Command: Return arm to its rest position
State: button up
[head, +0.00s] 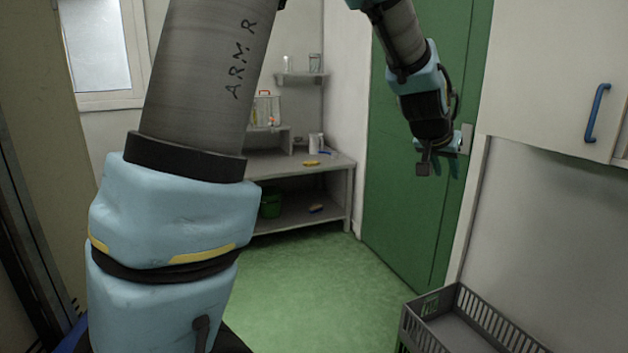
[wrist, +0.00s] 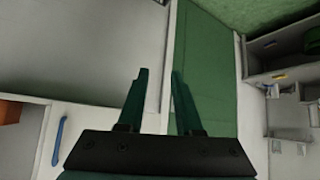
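My arm rises large at the left of the head view, and its far end hangs down at the upper right. My gripper (head: 446,170) is in front of the green door (head: 420,215), clear of the floor. In the wrist view the two dark green fingers of my gripper (wrist: 160,85) stand apart with nothing between them. The gripper is open and empty, and I see it touching nothing.
A grey crate (head: 440,308) stands low at the right, below a white cabinet with a blue handle (head: 597,112). A grey workbench (head: 340,164) with small items stands at the back. The green floor (head: 310,290) between is clear.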

jog(key=s+a+f+n+g+y, duration=0.15)
jog(key=a+f, duration=0.25)
jog(key=a, duration=0.8)
jog(key=a+f+n+y, duration=0.3)
jog(key=a+f, duration=0.1)
jog(key=a, duration=0.8)
jog(key=s+a+f+n+g+y, duration=0.1)
jog(key=s+a+f, duration=0.1)
jog(key=s+a, duration=0.3)
jog(key=s+a+f+n+g+y, duration=0.1)
jog(key=s+a, duration=0.4)
jog(key=a, duration=0.5)
notch_tip(320, 180, down, 2)
jog(key=shift+a+f+n+g, duration=0.1)
jog(key=shift+a+n+g, duration=0.05)
jog(key=shift+n+g, duration=0.45)
jog(key=shift+w, duration=0.1)
jog(key=shift+c, duration=0.3)
